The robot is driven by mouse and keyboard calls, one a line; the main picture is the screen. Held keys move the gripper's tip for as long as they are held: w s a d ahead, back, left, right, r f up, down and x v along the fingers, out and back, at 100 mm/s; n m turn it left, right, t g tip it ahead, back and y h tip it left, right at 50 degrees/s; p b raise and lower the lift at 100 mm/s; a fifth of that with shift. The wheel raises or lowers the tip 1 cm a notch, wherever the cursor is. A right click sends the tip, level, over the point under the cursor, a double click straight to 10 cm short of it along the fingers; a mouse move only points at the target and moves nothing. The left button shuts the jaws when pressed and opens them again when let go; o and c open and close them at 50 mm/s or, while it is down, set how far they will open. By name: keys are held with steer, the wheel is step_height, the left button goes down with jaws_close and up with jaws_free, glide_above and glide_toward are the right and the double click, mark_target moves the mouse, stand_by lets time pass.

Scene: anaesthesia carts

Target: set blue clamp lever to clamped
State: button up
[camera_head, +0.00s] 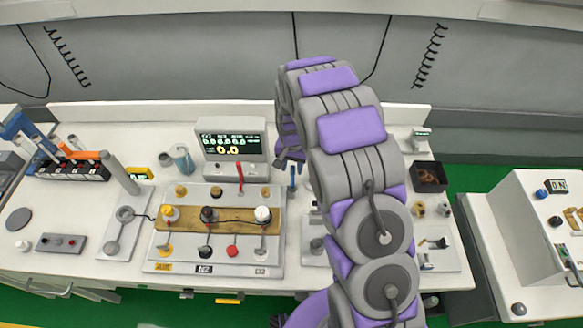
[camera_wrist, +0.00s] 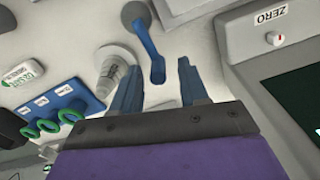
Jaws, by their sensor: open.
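The blue clamp lever (camera_wrist: 148,45) shows in the wrist view, running from a round grey base at the top down to a rounded end. My gripper (camera_wrist: 160,66) is open, with its two dark blue fingers spread. In the picture the lever's end lies between the fingertips, with gaps on both sides. I cannot tell the depth between them or whether the lever is clamped. In the head view my arm reaches over the white cart, and its bulk hides part of the bench. A small blue upright piece (camera_head: 292,178) shows below the gripper there; I cannot tell whether it is the lever.
A grey cylinder (camera_wrist: 112,72) stands close to my left finger in the wrist view. A blue block (camera_wrist: 70,105) with green rings is further left, and a ZERO-labelled panel (camera_wrist: 268,30) is at right. A display box (camera_head: 232,140) stands behind the knobbed panel in the head view.

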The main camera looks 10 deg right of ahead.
step_height(320, 180, up, 16)
steer(key=p, duration=0.2)
steer(key=shift+a, duration=0.15)
steer(key=shift+f, duration=0.15)
steer(key=s+d+r+n, duration=0.1)
steer(key=s+r, duration=0.2)
steer(key=s, duration=1)
steer(key=s+d+r+n+g+b, duration=0.1)
steer(key=s+r+n, duration=0.1)
steer(key=s, duration=1.1)
steer(key=s+d+r+n, duration=0.1)
steer(key=s+r+n, duration=0.1)
steer(key=s, duration=1.1)
steer(key=shift+s+d+r+g, duration=0.2)
steer(key=shift+d+r+g, duration=0.15)
steer(key=shift+r, duration=0.45)
steer(key=shift+a, duration=0.2)
